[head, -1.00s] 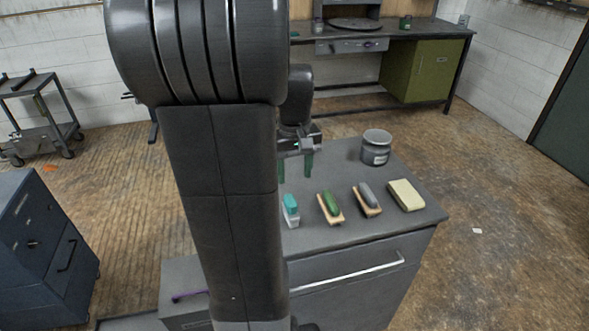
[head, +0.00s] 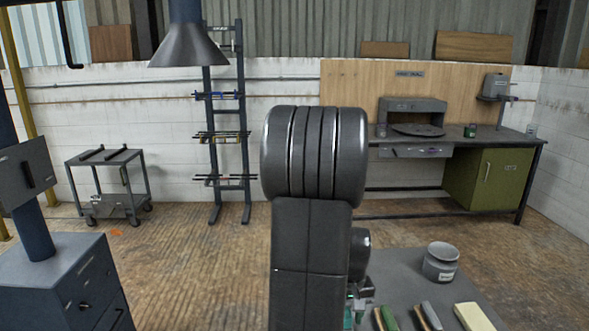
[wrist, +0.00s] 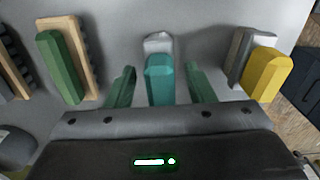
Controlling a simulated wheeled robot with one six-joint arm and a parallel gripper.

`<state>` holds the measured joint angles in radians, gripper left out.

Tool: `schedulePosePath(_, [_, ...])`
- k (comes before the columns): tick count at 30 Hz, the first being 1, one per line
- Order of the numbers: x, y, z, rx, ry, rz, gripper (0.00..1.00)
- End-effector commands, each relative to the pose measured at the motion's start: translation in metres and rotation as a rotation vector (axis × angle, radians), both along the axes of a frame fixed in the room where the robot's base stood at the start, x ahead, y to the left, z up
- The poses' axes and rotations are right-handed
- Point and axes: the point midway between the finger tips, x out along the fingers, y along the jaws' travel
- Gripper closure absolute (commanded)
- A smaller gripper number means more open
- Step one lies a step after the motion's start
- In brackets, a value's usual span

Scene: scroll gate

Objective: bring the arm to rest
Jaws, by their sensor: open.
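My gripper (wrist: 160,88) is open in the wrist view, with its two green fingers apart. A teal-handled tool (wrist: 159,80) with a pale grey base shows between the fingers. I cannot tell whether the fingers reach down beside it, and no contact shows. In the head view my dark arm stands upright in the middle and hides part of the grey bench top (head: 405,283). My gripper is only partly seen there, low beside the arm.
A green-handled brush (wrist: 60,68) lies left of my gripper and a yellow block (wrist: 265,75) lies right. On the bench stand a grey jar (head: 440,263) and a cream block (head: 473,317). A blue cabinet (head: 65,280) stands left. Open floor lies between.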

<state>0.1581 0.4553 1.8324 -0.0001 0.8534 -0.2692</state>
Motion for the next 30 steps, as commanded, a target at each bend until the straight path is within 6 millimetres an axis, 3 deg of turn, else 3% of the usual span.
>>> schedulePosePath(4, [0.0,0.001,-0.02,0.001,0.004,0.0,0.51])
schedulePosePath(15, [0.001,0.001,0.008,0.0,-0.001,0.0,0.51])
schedulePosePath(30, [0.0,0.001,0.003,0.001,0.003,0.0,0.51])
